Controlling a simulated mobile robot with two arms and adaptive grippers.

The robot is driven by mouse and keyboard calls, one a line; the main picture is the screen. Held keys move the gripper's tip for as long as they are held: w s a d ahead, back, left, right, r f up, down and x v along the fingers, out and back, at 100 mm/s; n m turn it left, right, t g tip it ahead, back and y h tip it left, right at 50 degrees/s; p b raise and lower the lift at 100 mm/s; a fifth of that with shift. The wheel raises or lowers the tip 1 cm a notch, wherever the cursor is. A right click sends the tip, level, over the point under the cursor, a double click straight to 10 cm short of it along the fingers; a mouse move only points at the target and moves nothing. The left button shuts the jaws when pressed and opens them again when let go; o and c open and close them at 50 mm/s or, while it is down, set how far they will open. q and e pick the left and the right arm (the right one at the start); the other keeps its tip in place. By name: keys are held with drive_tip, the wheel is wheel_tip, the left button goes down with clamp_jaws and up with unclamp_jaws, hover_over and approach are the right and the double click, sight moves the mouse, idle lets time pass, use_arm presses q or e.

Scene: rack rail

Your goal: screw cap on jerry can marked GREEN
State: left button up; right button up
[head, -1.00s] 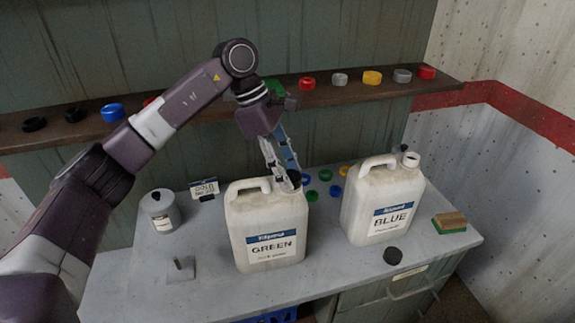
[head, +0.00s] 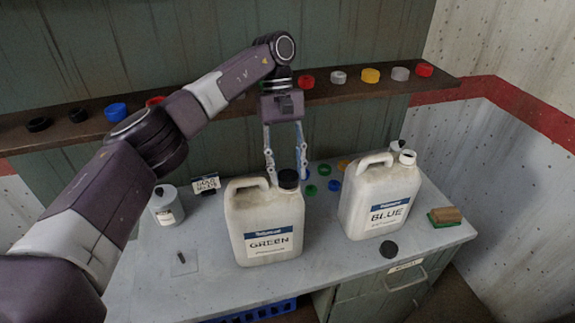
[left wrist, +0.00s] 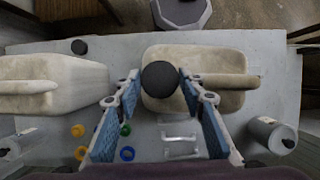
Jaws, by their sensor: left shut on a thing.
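The white jerry can marked GREEN (head: 262,218) stands upright on the bench, left of centre in the head view. A black cap (head: 288,178) sits at its neck; from above it shows as a dark disc (left wrist: 160,78). My left gripper (head: 285,172) comes down over the neck, fingers pointing down, one on each side of the cap and shut on it. In the left wrist view the GREEN can (left wrist: 215,62) lies right of the cap. The thread under the cap is hidden. My right gripper is not in view.
A jerry can marked BLUE (head: 372,207) stands to the right with a bare white neck. A loose black cap (head: 389,249) lies in front of it. Coloured caps lie behind, near a small sign (head: 206,184). A grey canister (head: 167,207) is left; a sponge (head: 446,216) is right.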

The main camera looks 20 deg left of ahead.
use_arm(q)
drive_tip(key=shift+r+m+y, duration=0.1)
drive_tip(key=shift+m+y, duration=0.3)
drive_tip(key=shift+m, duration=0.6)
drive_tip(key=shift+m+g+y+p, duration=0.3)
drive_tip(key=shift+m+p, duration=0.35)
drive_tip(key=shift+m, duration=0.85)
drive_tip(key=o, duration=0.9)
drive_tip(key=shift+a, duration=0.1)
